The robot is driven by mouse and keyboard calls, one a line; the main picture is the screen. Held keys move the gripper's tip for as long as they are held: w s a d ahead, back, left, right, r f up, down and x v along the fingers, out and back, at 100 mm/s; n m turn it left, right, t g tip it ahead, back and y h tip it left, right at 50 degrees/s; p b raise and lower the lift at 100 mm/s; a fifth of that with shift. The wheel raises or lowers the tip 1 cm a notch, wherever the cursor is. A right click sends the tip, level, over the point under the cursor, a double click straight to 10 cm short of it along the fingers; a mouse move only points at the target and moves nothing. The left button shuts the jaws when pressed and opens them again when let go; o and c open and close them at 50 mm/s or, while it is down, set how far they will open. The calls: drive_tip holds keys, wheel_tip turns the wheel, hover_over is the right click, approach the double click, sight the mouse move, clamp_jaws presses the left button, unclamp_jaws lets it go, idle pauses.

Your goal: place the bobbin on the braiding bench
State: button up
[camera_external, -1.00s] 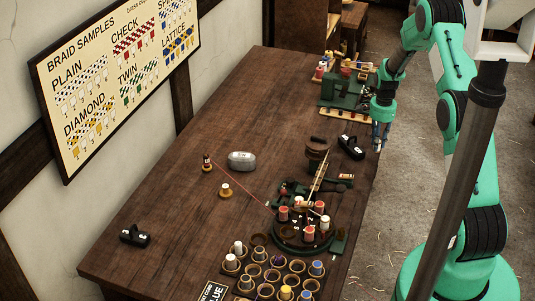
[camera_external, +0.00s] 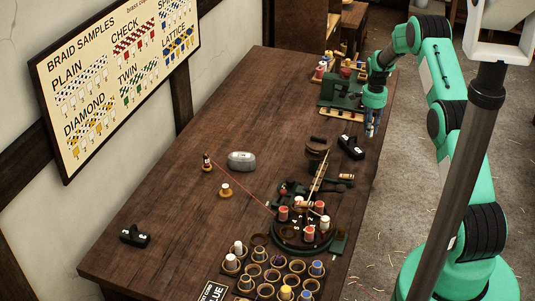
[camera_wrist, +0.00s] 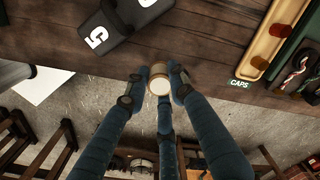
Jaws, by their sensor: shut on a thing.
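A small tan bobbin (camera_wrist: 159,74) with a pale end sits between the blue fingertips of my gripper (camera_wrist: 157,84) in the wrist view. My gripper is shut on it. In the external view my gripper (camera_external: 371,130) is at the bench's right edge, near the green machine; the bobbin is too small to make out there. The dark wooden braiding bench (camera_external: 255,110) is long and stands along the wall. In the wrist view its edge (camera_wrist: 195,60) runs beside the held bobbin, with the floor below.
A black weight (camera_external: 350,147) marked 5 lies left of my gripper. A green machine (camera_external: 343,92) stands at the far end. A round braiding stand (camera_external: 303,245) with several bobbins and a rack of cups fill the near end. The bench's middle is mostly clear.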

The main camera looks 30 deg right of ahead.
drive_tip(key=shift+w+d+f, duration=0.1)
drive_tip(key=shift+w+d, duration=0.2)
drive_tip(key=shift+w, duration=0.5)
drive_tip(key=shift+w+d+f, duration=0.1)
drive_tip(key=shift+w+d, duration=0.2)
drive_tip(key=shift+w, duration=0.5)
drive_tip(key=shift+w+d+f, duration=0.1)
drive_tip(key=shift+w+d, duration=0.2)
drive_tip(key=shift+w, duration=0.5)
drive_tip(key=shift+f, duration=1.65)
drive_tip(key=shift+f, duration=0.25)
drive_tip(key=o, duration=1)
drive_tip(key=shift+r, duration=0.15)
wheel_tip(320, 180, up, 12)
drive_tip(key=shift+r, duration=0.1)
